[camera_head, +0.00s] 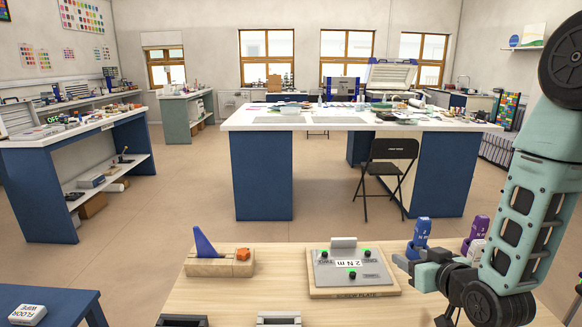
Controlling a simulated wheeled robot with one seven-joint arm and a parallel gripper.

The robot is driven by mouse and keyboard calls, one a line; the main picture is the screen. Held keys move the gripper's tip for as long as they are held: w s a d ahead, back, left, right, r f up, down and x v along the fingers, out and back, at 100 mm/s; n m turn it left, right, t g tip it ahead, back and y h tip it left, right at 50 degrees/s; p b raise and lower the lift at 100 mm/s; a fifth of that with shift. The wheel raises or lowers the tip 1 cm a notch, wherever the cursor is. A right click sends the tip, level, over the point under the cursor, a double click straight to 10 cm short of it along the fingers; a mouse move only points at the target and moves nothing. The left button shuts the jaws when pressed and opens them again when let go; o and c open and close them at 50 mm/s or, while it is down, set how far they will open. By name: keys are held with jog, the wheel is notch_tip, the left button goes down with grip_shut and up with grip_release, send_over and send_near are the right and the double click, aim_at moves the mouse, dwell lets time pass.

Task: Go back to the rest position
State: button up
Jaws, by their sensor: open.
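My arm comes down the right side of the view and bends low over the wooden tabletop (225,300). My gripper (408,259) is at its lower end, just right of the grey screw plate (325,276), and looks open with nothing held in it. The fingers are small and partly hidden by the wrist, so their exact gap is hard to see. The screw plate lies on a wooden base marked "SCREW PLATE", with a "2 N m" label and several green-ringed screws.
A wooden block (206,268) with a blue wedge and an orange piece stands left of the plate. Blue (422,232) and purple (481,227) tools stand close behind my gripper. A black chair (390,168) and white-topped bench (300,123) are beyond, across open floor.

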jog(key=s+a+r+n+g+y, duration=0.1)
jog(key=s+a+r+n+g, duration=0.15)
jog(key=s+a+g, duration=0.65)
jog(key=s+a+r+n+g+h, duration=0.1)
jog(key=s+a+r+g, duration=0.1)
jog(key=s, duration=0.8)
jog(key=s+a+r+n+g+h, duration=0.1)
jog(key=s+a+r+n+g, duration=0.1)
jog(key=s, duration=0.8)
jog(key=shift+s+a+r+g+h, duration=0.3)
jog(key=shift+a+r+g+h, duration=0.15)
jog(key=shift+a, duration=0.1)
